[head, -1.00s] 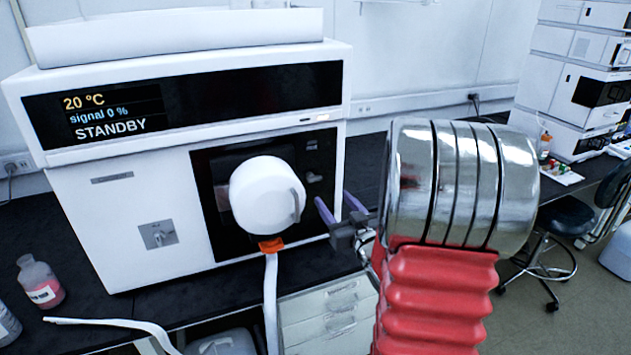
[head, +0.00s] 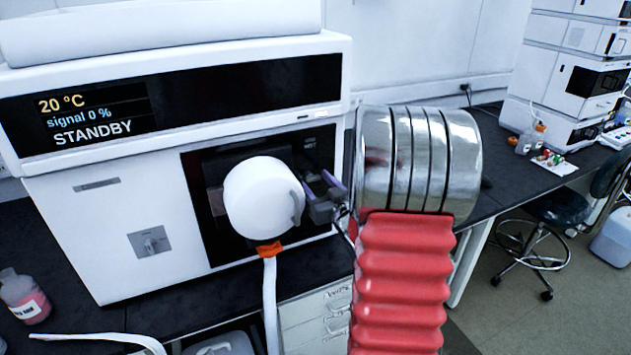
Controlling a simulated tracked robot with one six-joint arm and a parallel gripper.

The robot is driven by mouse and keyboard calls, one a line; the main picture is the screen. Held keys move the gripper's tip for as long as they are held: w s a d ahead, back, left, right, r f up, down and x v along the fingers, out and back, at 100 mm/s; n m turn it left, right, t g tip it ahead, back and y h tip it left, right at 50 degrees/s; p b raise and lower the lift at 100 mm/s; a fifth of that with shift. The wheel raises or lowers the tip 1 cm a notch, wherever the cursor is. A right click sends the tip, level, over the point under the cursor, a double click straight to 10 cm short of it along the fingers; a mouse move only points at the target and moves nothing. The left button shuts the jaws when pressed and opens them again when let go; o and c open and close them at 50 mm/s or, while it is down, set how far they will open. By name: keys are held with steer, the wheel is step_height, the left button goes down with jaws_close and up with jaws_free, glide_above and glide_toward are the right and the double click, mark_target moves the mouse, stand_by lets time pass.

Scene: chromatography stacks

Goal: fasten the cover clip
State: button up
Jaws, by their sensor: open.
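The white round cover (head: 258,202) sits at the front of the dark recess in the instrument. A grey curved piece (head: 298,204) on its right edge looks like the clip; I cannot tell whether it is fastened. My gripper (head: 319,184) has purple fingers that stand apart with nothing between them. It is just right of the cover's right edge, close to the grey piece. I cannot tell whether it touches. My own arm hides the bench to the right of it.
The white instrument (head: 105,230) shows STANDBY on its display (head: 92,117). An orange fitting (head: 269,249) and a white tube (head: 270,305) hang below the cover. A bottle of pink liquid (head: 25,297) stands at the left. A stool (head: 556,207) is at the right.

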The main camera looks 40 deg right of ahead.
steer(key=shift+s+d, duration=0.1)
steer(key=shift+s, duration=0.05)
steer(key=shift+c, duration=0.4)
steer(key=c, duration=1)
steer(key=shift+n, duration=0.5)
steer(key=n, duration=0.3)
steer(key=shift+r, duration=0.1)
steer(key=n, duration=0.5)
steer(key=shift+a, duration=0.3)
steer(key=n, duration=0.4)
steer(key=shift+a, duration=0.2)
steer(key=shift+a+f+n, duration=0.1)
steer(key=shift+n, duration=1.15)
steer(key=shift+a+f+n, duration=0.1)
steer(key=shift+n, duration=1.15)
